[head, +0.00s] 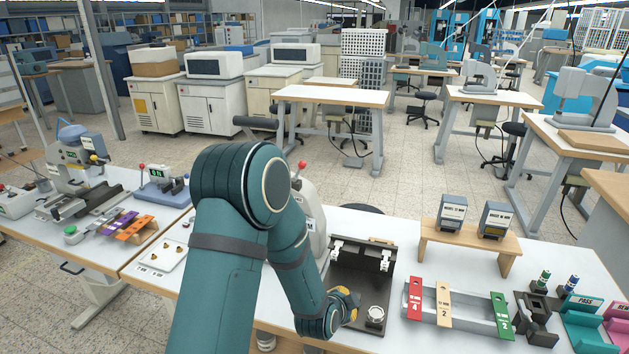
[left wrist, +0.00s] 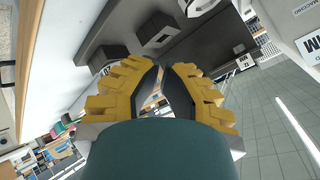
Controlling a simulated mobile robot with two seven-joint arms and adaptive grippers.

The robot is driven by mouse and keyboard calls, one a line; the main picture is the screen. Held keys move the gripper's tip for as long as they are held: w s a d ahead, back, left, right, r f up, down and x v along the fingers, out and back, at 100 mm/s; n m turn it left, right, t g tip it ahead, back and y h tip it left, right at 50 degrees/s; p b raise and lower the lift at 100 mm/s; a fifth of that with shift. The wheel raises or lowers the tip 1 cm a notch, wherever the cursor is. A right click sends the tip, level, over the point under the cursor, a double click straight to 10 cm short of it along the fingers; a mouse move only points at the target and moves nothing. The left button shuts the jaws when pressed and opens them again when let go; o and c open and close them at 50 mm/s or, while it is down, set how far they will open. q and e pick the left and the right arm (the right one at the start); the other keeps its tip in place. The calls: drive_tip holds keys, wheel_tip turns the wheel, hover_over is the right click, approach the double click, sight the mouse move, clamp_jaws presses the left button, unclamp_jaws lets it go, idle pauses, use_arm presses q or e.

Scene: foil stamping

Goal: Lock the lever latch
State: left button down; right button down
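A white press (head: 312,230) stands on the table, largely hidden behind my left arm. A lever with a red ball (head: 301,166) rises at its top. A dark plate (head: 360,284) lies to its right, with a white clamp-like fitting (head: 337,249) and another (head: 385,259) at its back edge. I cannot tell which part is the lever latch. My left gripper (head: 351,299) is over the plate's front left part. In the left wrist view its yellow fingers (left wrist: 162,70) nearly meet at the tips, with nothing seen held between them. My right gripper is out of view.
A round silver part (head: 375,317) sits close right of my left gripper. Further right are a grey tray (head: 465,330) with coloured strips and a wooden stand (head: 470,240) with two boxes. A white tray (head: 165,256) lies to the left.

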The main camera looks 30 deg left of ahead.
use_arm(q)
drive_tip(key=w+a+r+m+t+y, duration=0.2)
drive_tip(key=a+r+m, duration=0.1)
drive_tip(key=r, duration=0.4)
drive_tip(key=w+a+r+m+t+y+b, duration=0.1)
drive_tip(key=w+a+r+m+t, duration=0.1)
drive_tip(key=a+r, duration=0.3)
drive_tip(key=w+a+r+m+t+y, duration=0.2)
drive_tip(key=a+r+m, duration=0.3)
drive_tip(key=r, duration=0.4)
drive_tip(key=shift+w+t+y+b, duration=0.3)
drive_tip(key=shift+t, duration=0.3)
drive_tip(key=shift+w, duration=0.1)
drive_tip(key=w+a+r, duration=0.2)
drive_tip(key=w+a, duration=0.4)
drive_tip(key=w, duration=0.3)
drive_tip(key=shift+a, duration=0.4)
